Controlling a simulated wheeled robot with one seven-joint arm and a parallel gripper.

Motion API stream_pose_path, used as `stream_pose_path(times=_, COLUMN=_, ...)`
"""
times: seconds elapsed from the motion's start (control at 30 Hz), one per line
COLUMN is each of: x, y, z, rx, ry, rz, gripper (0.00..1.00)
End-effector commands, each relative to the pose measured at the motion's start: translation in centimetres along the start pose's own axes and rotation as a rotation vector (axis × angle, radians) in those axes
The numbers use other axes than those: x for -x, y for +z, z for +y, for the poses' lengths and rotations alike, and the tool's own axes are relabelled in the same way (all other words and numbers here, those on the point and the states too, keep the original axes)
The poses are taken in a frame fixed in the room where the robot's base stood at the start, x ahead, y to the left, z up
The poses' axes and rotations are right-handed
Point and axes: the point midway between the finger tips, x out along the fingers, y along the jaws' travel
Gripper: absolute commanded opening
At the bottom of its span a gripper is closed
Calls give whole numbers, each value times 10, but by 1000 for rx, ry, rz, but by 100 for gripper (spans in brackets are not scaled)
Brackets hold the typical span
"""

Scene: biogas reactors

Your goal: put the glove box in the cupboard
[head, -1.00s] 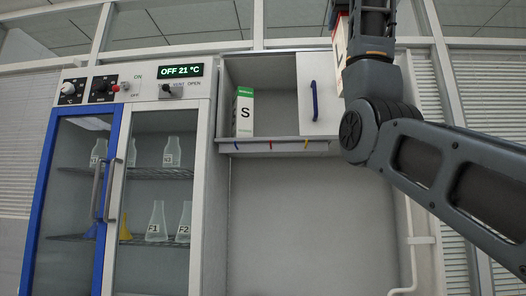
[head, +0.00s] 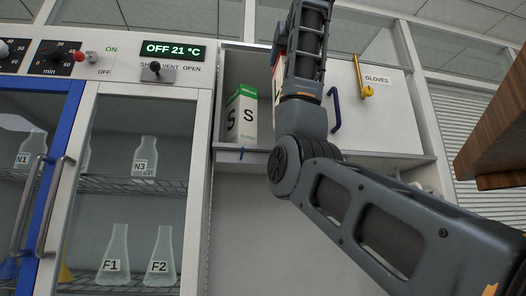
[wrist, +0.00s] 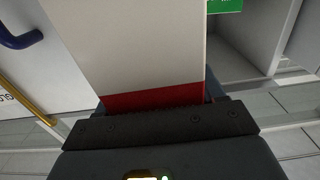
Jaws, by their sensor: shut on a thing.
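The cupboard (head: 400,125) hangs on the wall. Its left part is open and its right part is behind a white panel with a blue handle (head: 335,110) and a "GLOVES" label. A white and green glove box marked "S" (head: 248,118) stands upright inside the open part. My gripper (wrist: 160,112) is shut on a white box with a red band (wrist: 150,55). In the head view a sliver of the held box (head: 277,88) shows beside my arm, in front of the opening's right side. My arm hides most of it and the gripper there.
A yellow latch-like piece (head: 363,85) sits on the white panel. A glass-doored cabinet (head: 195,150) with flasks stands left of the cupboard. A brown wooden edge (head: 500,140) juts in at the right. The wall below the cupboard is bare.

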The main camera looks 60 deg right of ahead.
Motion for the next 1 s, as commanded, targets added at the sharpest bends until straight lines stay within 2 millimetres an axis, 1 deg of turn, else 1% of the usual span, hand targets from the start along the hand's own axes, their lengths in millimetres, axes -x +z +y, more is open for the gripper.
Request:
stream_pose_path(times=0.17, x=-22, y=-2, z=0, rx=0, ry=0, rz=-1, gripper=0)
stream_pose_path(times=0.27, x=-42, y=-3, z=0, rx=0, ry=1, rz=-2, gripper=0)
stream_pose_path(times=0.47, x=-85, y=-4, z=0, rx=1, ry=1, rz=-2, gripper=0)
stream_pose_path(times=0.7, x=-141, y=-4, z=1, rx=0, ry=2, rz=-3, gripper=0)
stream_pose_path(times=0.8, x=-160, y=-4, z=1, rx=0, ry=1, rz=-2, gripper=0)
stream_pose_path(times=0.9, x=-171, y=-3, z=0, rx=0, ry=0, rz=1, gripper=0)
stream_pose_path(times=1.0, x=-177, y=-2, z=0, rx=0, ry=0, rz=1, gripper=0)
